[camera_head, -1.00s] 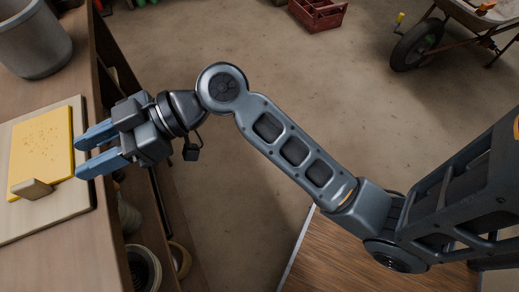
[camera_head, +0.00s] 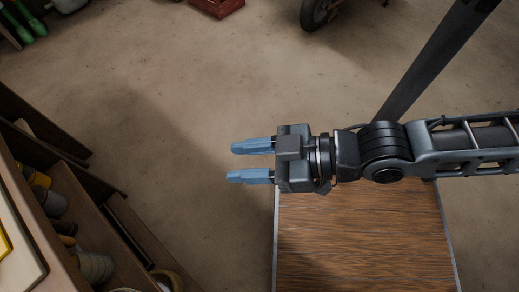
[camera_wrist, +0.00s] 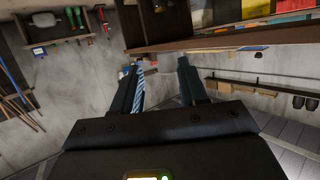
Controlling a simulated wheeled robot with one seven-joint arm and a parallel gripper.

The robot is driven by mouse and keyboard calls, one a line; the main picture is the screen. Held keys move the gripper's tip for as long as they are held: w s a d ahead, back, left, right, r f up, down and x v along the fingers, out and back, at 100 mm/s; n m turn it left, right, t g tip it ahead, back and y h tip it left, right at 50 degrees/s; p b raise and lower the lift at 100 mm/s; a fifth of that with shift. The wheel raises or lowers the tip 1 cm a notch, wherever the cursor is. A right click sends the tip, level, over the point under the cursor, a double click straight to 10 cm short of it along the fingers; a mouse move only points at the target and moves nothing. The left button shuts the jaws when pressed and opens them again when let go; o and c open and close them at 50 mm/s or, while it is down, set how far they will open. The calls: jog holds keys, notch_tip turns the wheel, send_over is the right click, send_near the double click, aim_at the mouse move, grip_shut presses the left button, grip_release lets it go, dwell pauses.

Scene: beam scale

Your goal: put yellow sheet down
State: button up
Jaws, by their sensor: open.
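The yellow sheet (camera_head: 4,243) shows only as a small corner at the left edge of the head view. It lies on a pale board (camera_head: 22,250) on the workbench; the rest is cut off by the frame. My gripper (camera_head: 250,161) is open and empty, out over the floor and well to the right of the sheet. Its two blue fingers point left and are apart. In the wrist view the fingers (camera_wrist: 158,78) also stand apart with nothing between them.
Open shelves (camera_head: 75,225) under the bench hold several jars and rolls. A wood-topped surface (camera_head: 365,240) lies below my arm. A red crate (camera_head: 218,6) and a wheel (camera_head: 318,12) are at the back. The concrete floor (camera_head: 170,110) between is clear.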

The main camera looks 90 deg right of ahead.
jog(key=s+r, duration=0.3)
jog(key=shift+s+a, duration=0.15)
jog(key=shift+s, duration=0.1)
